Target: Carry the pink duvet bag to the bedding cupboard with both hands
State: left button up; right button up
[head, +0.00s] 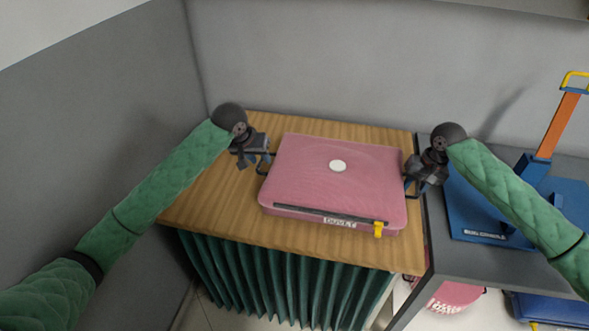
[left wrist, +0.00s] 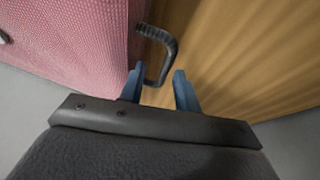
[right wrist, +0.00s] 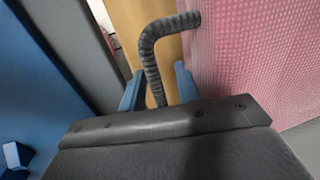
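The pink duvet bag (head: 310,178) lies flat on a wooden-topped table, with a DUVET label and a yellow zip pull at its front. It has a dark handle on each side. My left gripper (head: 258,158) is at the bag's left side. In the left wrist view its blue fingers (left wrist: 158,92) stand open, with the left handle (left wrist: 168,50) reaching between them. My right gripper (head: 416,180) is at the bag's right side. In the right wrist view its fingers (right wrist: 158,92) are open on either side of the right handle (right wrist: 152,55).
The wooden table (head: 200,205) has a green pleated curtain (head: 285,280) below it. Grey walls stand behind and to the left. A grey bench to the right holds a blue stand (head: 480,215) with an orange post. Pink and blue items sit below that bench.

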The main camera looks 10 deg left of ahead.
pick_arm(q)
notch_tip(320, 180, up, 7)
jog(key=shift+f, duration=0.15)
pick_arm(e)
notch_tip(320, 180, up, 12)
jog(key=d, duration=0.2)
jog(key=shift+d+f, duration=0.15)
jog(key=shift+d, duration=0.05)
dwell(0.3)
